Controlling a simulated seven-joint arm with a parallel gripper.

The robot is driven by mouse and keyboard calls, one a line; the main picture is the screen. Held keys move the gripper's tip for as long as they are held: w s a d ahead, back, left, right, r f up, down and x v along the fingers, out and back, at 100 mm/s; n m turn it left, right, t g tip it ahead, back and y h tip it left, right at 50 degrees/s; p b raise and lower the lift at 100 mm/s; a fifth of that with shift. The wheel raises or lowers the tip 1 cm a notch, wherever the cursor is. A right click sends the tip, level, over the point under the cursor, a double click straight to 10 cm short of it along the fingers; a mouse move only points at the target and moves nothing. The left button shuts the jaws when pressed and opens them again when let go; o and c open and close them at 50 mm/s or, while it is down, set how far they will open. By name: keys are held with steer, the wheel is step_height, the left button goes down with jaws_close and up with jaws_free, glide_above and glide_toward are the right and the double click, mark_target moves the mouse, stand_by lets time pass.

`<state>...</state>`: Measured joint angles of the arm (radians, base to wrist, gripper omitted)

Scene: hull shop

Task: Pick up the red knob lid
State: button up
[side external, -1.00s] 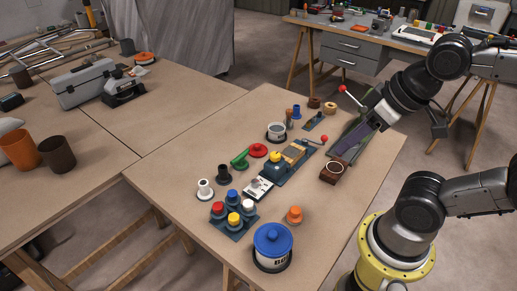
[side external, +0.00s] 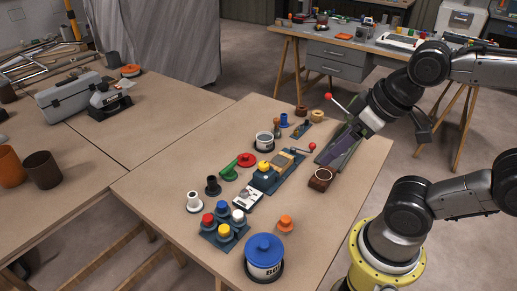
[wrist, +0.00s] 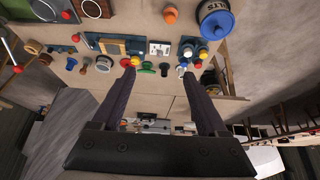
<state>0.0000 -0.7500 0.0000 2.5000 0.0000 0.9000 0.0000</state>
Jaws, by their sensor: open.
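The red knob lid (side external: 247,159) lies flat on the table, just behind the green handled piece (side external: 229,171). In the wrist view a red disc (wrist: 126,63), which looks like this lid, shows beside the left fingertip. My gripper (side external: 333,160) is above the right part of the table, near the brown box with a round ring (side external: 321,179), and to the right of the lid. In the wrist view my gripper (wrist: 157,75) has its two fingers wide apart with nothing between them. The lid is apart from the fingers in the side view.
A grey tin (side external: 264,140) and a blue board with a yellow knob (side external: 276,172) stand close to the lid. A red-tipped lever (side external: 328,96) rises beside my gripper. A blue-lidded tin (side external: 264,259) and a block of coloured knobs (side external: 222,232) are in front.

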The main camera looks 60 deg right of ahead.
steer(key=shift+o, duration=1.4)
steer(key=w+d+r+n, duration=0.1)
steer(key=w+r+n, duration=0.3)
steer(key=w+n, duration=0.4)
steer(key=w+d+r+n, duration=0.1)
steer(key=w+r+n, duration=0.3)
steer(key=w+n, duration=0.35)
steer(key=n+g, duration=0.5)
steer(key=g, duration=0.1)
glide_above(246, 155)
step_height(246, 155, down, 30)
steer(key=shift+w+r, duration=0.1)
steer(key=shift+r, duration=0.1)
steer(key=shift+f, duration=3.15)
